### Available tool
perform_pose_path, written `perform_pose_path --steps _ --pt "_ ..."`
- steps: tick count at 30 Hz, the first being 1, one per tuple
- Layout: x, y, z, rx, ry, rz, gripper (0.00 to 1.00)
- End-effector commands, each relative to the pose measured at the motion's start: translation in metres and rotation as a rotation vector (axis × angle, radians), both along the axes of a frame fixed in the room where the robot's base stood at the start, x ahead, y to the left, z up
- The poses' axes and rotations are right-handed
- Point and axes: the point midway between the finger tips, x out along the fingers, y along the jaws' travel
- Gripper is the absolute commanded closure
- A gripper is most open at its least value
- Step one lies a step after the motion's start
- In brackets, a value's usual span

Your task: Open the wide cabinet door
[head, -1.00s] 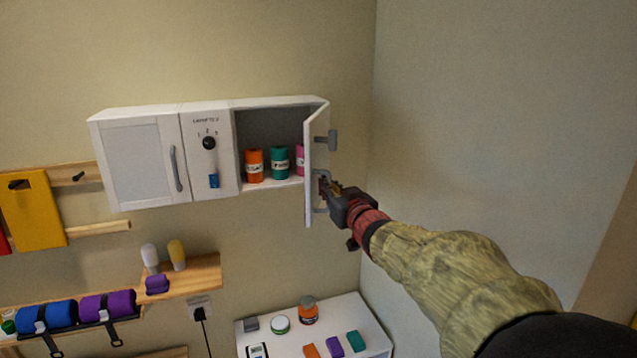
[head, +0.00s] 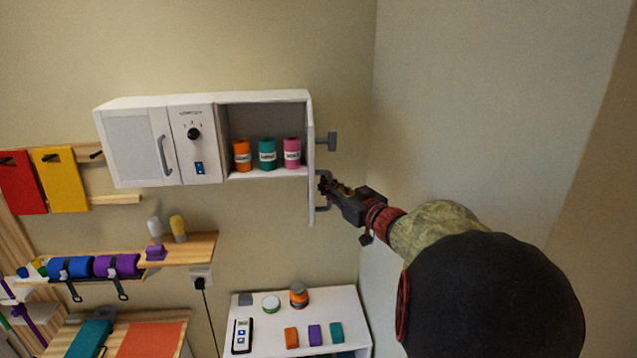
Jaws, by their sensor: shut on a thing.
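The white wall cabinet (head: 205,98) hangs on the back wall. Its right-hand door (head: 311,165) stands open, swung out and seen nearly edge-on. The compartment behind it shows orange (head: 242,156), teal (head: 267,154) and pink (head: 292,153) rolls. The left door (head: 138,148) is closed, with a grey curved handle (head: 164,155). My gripper (head: 326,186) is at the grey handle (head: 322,207) on the outer face of the open door, shut on it. The fingers hide part of that handle.
A control panel (head: 195,155) with a knob sits between the doors. A grey latch piece (head: 331,141) juts from the open door above my gripper. A white side table (head: 345,307) with small items stands below. The right wall is close by.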

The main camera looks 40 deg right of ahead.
Motion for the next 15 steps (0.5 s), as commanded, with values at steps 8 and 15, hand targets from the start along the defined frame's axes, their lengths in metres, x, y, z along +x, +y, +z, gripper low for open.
perform_pose_path --steps 8,15 --pt "-0.0023 -0.0023 -0.0032 0.003 0.004 0.001 1.00" --pt "-0.0021 -0.0023 -0.0032 0.003 0.004 0.000 0.89"
